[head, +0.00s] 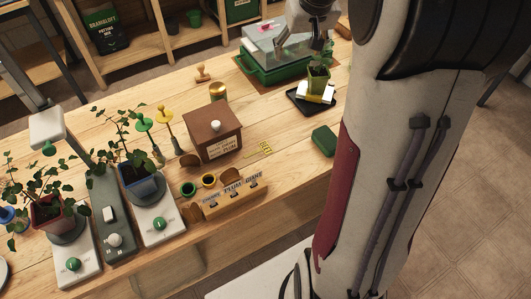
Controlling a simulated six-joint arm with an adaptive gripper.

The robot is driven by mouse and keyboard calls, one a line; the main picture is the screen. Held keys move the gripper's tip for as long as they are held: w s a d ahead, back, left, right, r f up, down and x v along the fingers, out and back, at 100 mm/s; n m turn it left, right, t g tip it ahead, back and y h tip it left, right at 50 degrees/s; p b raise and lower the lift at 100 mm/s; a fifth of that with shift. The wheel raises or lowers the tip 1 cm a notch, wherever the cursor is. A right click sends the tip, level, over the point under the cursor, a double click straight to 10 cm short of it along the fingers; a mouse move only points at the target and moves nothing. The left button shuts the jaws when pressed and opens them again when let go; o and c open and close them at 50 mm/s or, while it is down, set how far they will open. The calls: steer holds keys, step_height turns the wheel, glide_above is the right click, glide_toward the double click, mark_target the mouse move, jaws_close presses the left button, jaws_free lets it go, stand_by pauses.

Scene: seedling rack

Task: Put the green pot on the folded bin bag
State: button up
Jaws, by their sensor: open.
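A green pot (318,82) with a small leafy seedling stands upright under my gripper (325,48). The gripper is open, with its fingers just above or around the leaves; I cannot tell whether they touch.
A green tray with a clear lid (268,62) stands left of the pot. A green case (324,141) lies nearer the front edge. A brown-roofed box (212,132), a wooden cup holder (232,202) and potted plants on white stands (160,222) occupy the left.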

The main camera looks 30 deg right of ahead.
steer(key=s+a+r+n, duration=0.1)
steer(key=s+a+r, duration=0.2)
steer(key=s+a, duration=0.35)
steer(key=s+a+f+n+t+y, duration=0.1)
steer(key=s+a+n, duration=0.1)
steer(key=s+a, duration=1.4)
steer(key=shift+s+a+f, duration=0.25)
steer(key=shift+s+a, duration=0.1)
steer(key=shift+s, duration=0.75)
